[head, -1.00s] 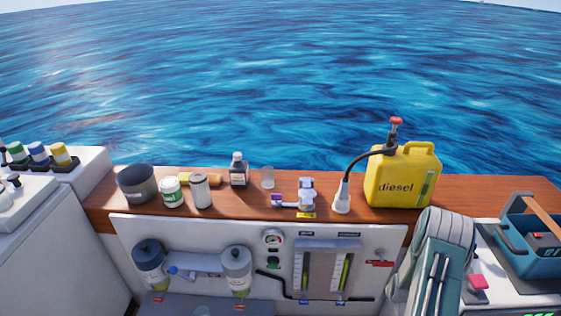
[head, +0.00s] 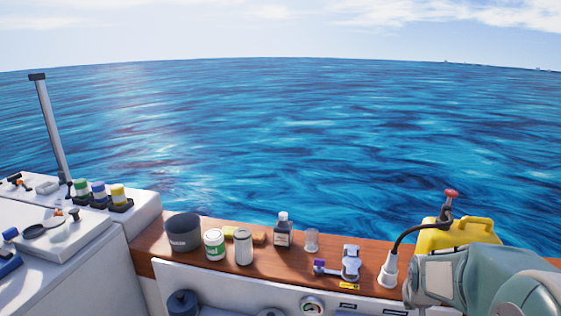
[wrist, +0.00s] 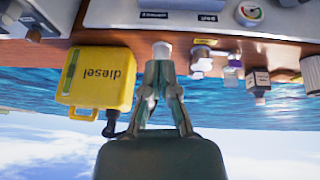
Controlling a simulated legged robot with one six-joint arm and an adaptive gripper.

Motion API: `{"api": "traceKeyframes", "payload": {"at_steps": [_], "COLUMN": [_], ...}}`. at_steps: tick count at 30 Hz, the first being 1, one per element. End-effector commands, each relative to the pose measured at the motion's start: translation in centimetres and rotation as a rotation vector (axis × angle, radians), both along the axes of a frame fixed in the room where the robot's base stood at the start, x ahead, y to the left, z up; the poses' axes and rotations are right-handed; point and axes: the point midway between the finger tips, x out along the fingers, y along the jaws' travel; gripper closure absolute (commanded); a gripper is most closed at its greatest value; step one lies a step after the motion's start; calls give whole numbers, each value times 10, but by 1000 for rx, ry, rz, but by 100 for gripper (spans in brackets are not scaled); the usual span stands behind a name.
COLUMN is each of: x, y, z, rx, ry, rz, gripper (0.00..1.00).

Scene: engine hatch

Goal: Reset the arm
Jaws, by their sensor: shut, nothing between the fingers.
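My arm (head: 485,280) shows at the lower right of the head view, in front of the counter and partly across the yellow diesel can. My gripper (wrist: 162,66) shows in the wrist view, which is upside down. Its two fingers come together at the tips, shut with nothing held. The white hose fitting (wrist: 162,49) appears just past the fingertips; I cannot tell the gap between them. The fingers themselves cannot be made out in the head view.
The diesel can (head: 457,236) stands on the wooden counter (head: 265,264) with a black hose to the white fitting (head: 388,271). A dark pot (head: 184,232), a green-white jar (head: 214,245), a grey can (head: 244,247) and a dark bottle (head: 283,232) stand to the left. Open water lies beyond.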

Motion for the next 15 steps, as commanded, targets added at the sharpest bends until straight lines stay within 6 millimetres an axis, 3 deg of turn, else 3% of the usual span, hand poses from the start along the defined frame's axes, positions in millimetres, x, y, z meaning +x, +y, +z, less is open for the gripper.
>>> {"api": "traceKeyframes", "payload": {"at_steps": [1,6,15], "x": [-8,-43,-118], "y": [13,50,107], "z": [16,57,105], "rx": [1,13,44], "ry": [-10,-22,-41], "rz": [13,48,118], "gripper": [100,100,100]}}
